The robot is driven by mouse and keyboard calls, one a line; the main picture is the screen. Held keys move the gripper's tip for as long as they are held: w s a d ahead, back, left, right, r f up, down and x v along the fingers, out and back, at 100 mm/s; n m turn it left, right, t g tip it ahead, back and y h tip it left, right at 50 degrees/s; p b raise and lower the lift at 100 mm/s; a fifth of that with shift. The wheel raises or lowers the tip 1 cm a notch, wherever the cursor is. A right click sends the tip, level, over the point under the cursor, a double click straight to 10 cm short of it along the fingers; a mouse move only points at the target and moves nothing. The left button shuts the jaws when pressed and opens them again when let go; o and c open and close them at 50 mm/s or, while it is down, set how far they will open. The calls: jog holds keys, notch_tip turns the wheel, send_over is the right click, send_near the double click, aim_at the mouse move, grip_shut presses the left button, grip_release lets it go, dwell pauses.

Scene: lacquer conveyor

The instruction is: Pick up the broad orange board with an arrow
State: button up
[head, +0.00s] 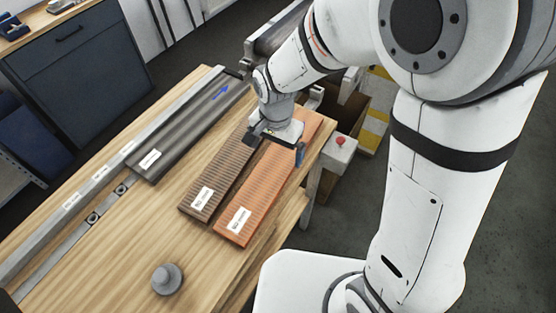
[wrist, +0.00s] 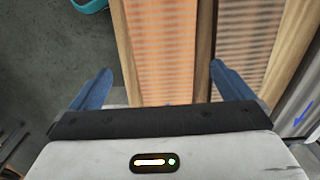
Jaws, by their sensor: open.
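The broad orange ribbed board (head: 255,207) lies on the wooden table, with a white label at its near end. In the wrist view the orange board (wrist: 160,45) shows between my two blue fingers. No arrow shows on its visible part; my gripper hides some of it. My gripper (head: 275,147) is open over the far half of the orange board, with one finger to each side. I cannot tell whether the fingers touch the board or the table.
A brown ribbed board (head: 214,188) lies close along the left of the orange one. A dark grey board (head: 185,135) with a blue arrow lies farther left, beside a metal rail (head: 95,182). A grey round knob (head: 167,279) stands near the table's front.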

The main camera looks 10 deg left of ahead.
aim_at(275, 166)
jog(key=shift+w+a+f+p, duration=0.1)
jog(key=shift+f+p, duration=0.3)
jog(key=shift+f, duration=1.4)
jog(key=shift+w+a+f+p, duration=0.1)
jog(key=shift+f+p, duration=0.25)
jog(key=shift+f, duration=1.4)
jog(key=c, duration=1.3)
jog(key=shift+o, duration=0.2)
